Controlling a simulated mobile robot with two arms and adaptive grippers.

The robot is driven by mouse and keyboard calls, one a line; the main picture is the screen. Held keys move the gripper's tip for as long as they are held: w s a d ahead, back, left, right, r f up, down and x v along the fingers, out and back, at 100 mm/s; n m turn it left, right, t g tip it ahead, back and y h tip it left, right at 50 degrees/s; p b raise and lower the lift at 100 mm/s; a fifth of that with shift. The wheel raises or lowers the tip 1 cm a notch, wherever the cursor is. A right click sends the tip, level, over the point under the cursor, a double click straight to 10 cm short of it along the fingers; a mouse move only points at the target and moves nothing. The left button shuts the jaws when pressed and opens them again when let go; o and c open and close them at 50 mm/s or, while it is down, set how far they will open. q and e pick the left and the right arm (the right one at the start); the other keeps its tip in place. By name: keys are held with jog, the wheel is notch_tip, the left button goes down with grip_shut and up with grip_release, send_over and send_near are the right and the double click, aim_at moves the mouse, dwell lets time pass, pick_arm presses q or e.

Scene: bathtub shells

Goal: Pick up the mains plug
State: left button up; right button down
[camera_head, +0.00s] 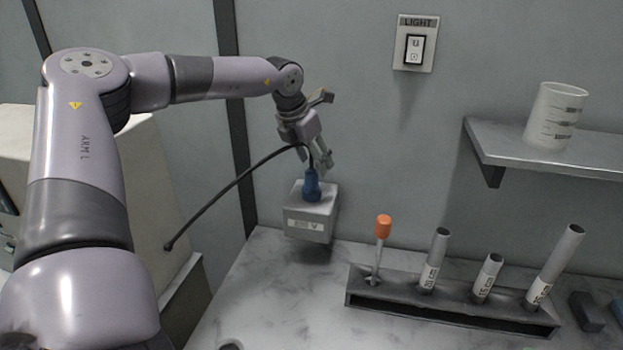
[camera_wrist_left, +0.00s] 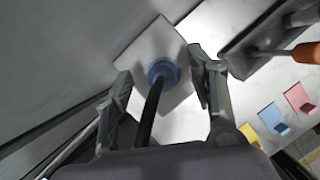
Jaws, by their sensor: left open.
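The mains plug (camera_head: 311,185) is blue with a black cable. It stands upright on top of a grey socket box (camera_head: 312,224) by the back wall. My left gripper (camera_head: 325,165) is just above and beside the plug in the head view. In the left wrist view the plug (camera_wrist_left: 163,72) lies between the two open fingers of my left gripper (camera_wrist_left: 160,88), and neither finger visibly touches it. The cable runs from the plug toward the gripper and, in the head view, off to the left. My right gripper is not in view.
A dark rack (camera_head: 450,308) with an orange-handled tool (camera_head: 383,228) and several labelled tubes stands right of the box. A shelf (camera_head: 540,148) with a white beaker (camera_head: 556,117) is on the wall, near a light switch (camera_head: 415,47). The worktop (camera_head: 270,300) before the box is mostly clear.

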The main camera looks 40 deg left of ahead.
aim_at(311, 185)
pick_arm(q)
jog(key=p+x, duration=0.1)
jog(key=x, duration=0.3)
jog(key=shift+s+a+f, duration=0.1)
jog(key=shift+c, duration=0.4)
grip_shut()
